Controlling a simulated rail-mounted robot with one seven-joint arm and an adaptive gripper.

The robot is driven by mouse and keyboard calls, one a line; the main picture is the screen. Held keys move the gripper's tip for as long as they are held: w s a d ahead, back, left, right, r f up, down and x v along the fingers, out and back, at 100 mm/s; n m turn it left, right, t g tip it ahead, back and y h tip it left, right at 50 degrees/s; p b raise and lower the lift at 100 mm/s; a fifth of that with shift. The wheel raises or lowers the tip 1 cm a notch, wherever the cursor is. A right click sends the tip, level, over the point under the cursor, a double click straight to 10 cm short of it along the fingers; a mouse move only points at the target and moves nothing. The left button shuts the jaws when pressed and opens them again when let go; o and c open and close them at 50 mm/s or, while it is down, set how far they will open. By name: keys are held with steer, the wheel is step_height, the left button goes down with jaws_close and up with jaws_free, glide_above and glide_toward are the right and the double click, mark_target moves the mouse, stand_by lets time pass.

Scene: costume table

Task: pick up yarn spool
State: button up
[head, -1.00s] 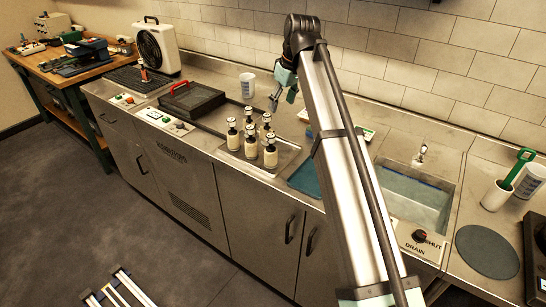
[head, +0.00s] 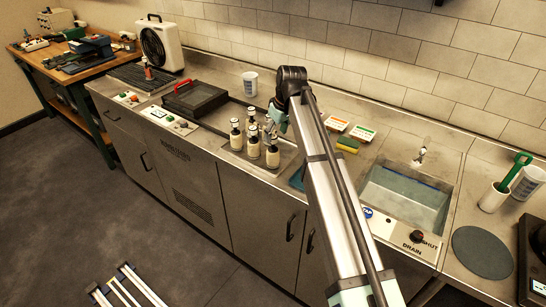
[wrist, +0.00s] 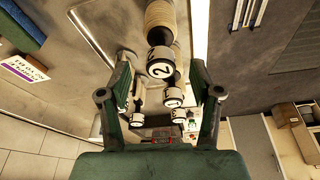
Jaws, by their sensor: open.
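Several bottle-shaped spools (head: 252,146) with cream bodies, dark necks and white caps stand upright in a group on the metal tray. In the wrist view, the nearest one (wrist: 160,14) has a ribbed, cream, yarn-like body and a white cap marked 2. More white caps (wrist: 173,97), one marked 1, show beyond it. My gripper (head: 270,124) is just above and behind the group in the head view. In the wrist view its two fingers (wrist: 161,94) are spread wide, with caps showing between them and nothing held. Which spool lies exactly between the fingertips I cannot tell.
A white cup (head: 249,84) stands behind, against the tiled wall. A dark case with a red handle (head: 194,104) lies to the left.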

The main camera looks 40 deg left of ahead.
mark_target(274, 137)
steer(key=shift+p+x, duration=0.85)
steer(key=shift+x, duration=1.35)
steer(key=shift+a, duration=0.15)
jaws_close()
steer(key=shift+r, duration=0.15)
